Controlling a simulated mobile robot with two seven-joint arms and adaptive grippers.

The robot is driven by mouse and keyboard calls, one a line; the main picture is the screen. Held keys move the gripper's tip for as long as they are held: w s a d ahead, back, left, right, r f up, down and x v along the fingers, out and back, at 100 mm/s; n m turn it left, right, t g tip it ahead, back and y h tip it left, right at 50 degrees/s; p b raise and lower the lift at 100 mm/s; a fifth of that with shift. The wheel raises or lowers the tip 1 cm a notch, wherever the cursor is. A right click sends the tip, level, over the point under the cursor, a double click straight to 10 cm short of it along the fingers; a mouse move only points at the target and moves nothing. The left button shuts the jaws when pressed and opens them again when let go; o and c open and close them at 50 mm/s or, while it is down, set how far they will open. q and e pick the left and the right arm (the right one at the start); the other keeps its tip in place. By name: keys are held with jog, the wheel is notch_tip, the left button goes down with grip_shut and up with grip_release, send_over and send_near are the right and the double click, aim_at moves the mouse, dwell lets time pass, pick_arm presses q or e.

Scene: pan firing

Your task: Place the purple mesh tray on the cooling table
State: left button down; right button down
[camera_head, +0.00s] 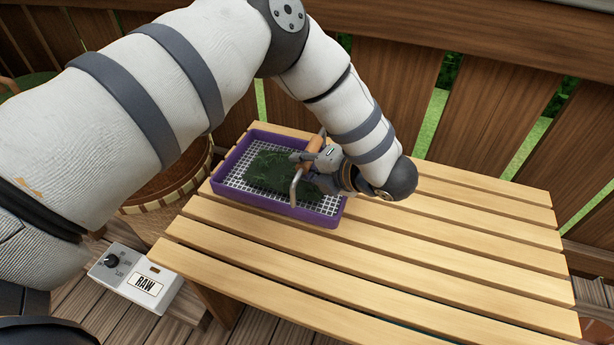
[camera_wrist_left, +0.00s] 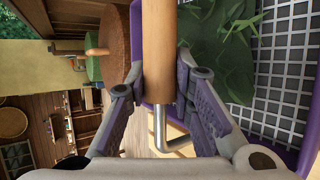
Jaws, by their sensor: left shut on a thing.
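The purple mesh tray (camera_head: 230,166) with a white grid floor sits on or just above the left part of the slatted wooden table (camera_head: 400,265); I cannot tell if it touches the slats. Dark green leaves (camera_head: 268,172) lie in it. My left gripper (camera_head: 312,160) is shut on the tray's wooden handle with metal ends. In the left wrist view the fingers press both sides of the handle (camera_wrist_left: 158,50), with the tray's purple rim (camera_wrist_left: 205,8), mesh and leaves beyond. My right gripper is not in view.
A box labelled RAW (camera_head: 135,275) with a knob stands at the lower left. A round wooden tub (camera_head: 170,190) stands left of the table, partly hidden by my left arm. A wooden fence (camera_head: 490,120) runs behind. The table's right and front slats are bare.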

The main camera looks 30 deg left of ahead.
pick_arm(q)
notch_tip(320, 180, down, 3)
jog(key=shift+f, duration=0.1)
jog(key=c, duration=1.4)
grip_release()
jog(key=v, duration=1.2)
jog(key=shift+d, duration=0.1)
